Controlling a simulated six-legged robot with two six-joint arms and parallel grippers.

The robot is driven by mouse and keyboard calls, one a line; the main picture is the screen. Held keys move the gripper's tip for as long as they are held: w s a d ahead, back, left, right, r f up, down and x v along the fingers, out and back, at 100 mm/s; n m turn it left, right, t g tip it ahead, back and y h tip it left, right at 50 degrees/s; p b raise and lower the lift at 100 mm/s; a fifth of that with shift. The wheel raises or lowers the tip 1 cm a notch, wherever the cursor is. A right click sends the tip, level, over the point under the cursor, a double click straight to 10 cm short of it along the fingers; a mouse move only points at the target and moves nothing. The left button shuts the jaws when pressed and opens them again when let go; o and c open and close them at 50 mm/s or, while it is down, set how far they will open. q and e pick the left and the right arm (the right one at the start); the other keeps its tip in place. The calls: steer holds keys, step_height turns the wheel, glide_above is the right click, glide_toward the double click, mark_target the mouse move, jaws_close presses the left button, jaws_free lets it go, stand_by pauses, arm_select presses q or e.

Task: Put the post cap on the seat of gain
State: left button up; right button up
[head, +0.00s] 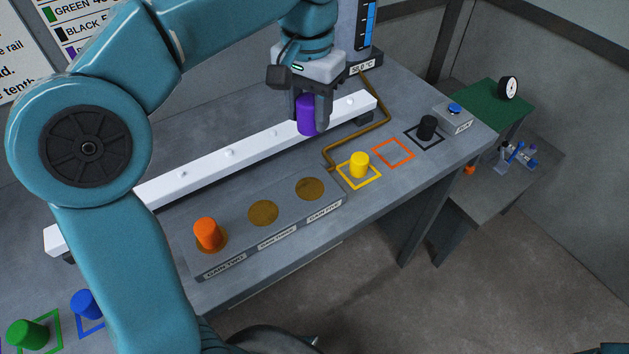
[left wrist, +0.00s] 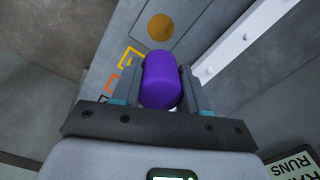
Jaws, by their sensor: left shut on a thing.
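My left gripper (head: 311,112) is shut on a purple cap (head: 306,116) and holds it upright in front of the right end of the white rail. The purple cap also shows between both fingers in the left wrist view (left wrist: 161,80). A grey block (head: 235,245) has three round brown seats in a row with labels on its front. The left seat, labelled gain two, carries an orange cap (head: 207,233). The middle seat (head: 263,213) and the right seat (head: 310,188) are bare. The middle label is too small to read surely. My right gripper is out of view.
A white rail (head: 225,152) with small pegs runs behind the block. A yellow cap (head: 359,164), an empty orange square (head: 393,152) and a black cap (head: 427,127) lie right. Blue (head: 86,304) and green (head: 27,334) caps stand lower left. A brown pipe (head: 378,125) bends nearby.

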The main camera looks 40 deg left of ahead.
arm_select(q)
steer(key=b, duration=0.2)
glide_above(309, 189)
step_height(309, 189, down, 12)
steer(key=shift+s+f, duration=0.1)
steer(key=shift+f, duration=2.4)
steer(key=shift+f, duration=0.25)
steer(key=o, duration=1.1)
steer(key=shift+r, duration=0.1)
steer(key=shift+c, duration=0.2)
